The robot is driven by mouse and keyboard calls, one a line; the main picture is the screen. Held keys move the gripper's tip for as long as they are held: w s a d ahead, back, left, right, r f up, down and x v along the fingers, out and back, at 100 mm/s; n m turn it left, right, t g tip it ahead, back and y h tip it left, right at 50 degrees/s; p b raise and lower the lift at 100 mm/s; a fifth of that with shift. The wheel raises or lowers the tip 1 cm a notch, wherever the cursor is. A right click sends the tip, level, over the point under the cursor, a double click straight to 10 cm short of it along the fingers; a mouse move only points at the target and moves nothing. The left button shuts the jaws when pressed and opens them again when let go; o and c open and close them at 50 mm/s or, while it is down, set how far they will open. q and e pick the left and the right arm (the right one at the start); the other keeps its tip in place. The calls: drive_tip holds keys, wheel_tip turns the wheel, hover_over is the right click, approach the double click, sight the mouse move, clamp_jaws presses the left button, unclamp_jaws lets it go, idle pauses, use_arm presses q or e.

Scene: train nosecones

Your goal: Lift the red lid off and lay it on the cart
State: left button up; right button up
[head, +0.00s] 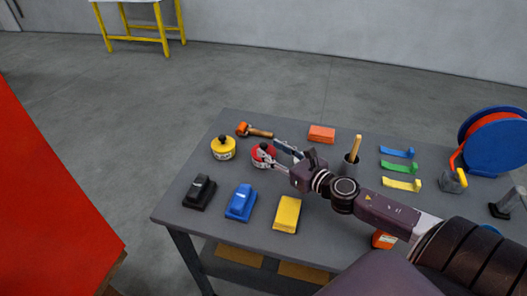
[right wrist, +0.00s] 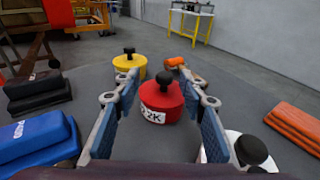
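A red round piece (head: 262,154) with a black knob on top stands on the grey table (head: 160,215). In the right wrist view the red piece (right wrist: 162,101) shows a white label with black characters. I cannot make out a separate red lid on it. My right gripper (head: 276,154) is open, its fingers spread wide with blue pads. In the right wrist view the red piece is between the fingertips (right wrist: 165,102), with clear gaps on both sides. My left gripper is not in view. I cannot tell which thing is the cart.
A yellow round piece (head: 223,148) stands left of the red one. A white piece with a black knob (right wrist: 250,150) is close beside the right finger. Black (head: 199,191), blue (head: 241,203) and yellow (head: 287,214) blocks line the front. A large red panel (head: 45,190) is at left.

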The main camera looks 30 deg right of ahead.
sight(266, 146)
drive_tip(key=shift+d+f+p+x, duration=0.15)
drive_tip(key=shift+p+x, duration=0.15)
drive_tip(key=shift+x, duration=1)
drive_tip(key=shift+d+f+p+x, duration=0.15)
drive_tip(key=shift+p+x, duration=0.15)
drive_tip(key=shift+x, duration=1)
drive_tip(key=shift+c, duration=0.4)
clamp_jaws()
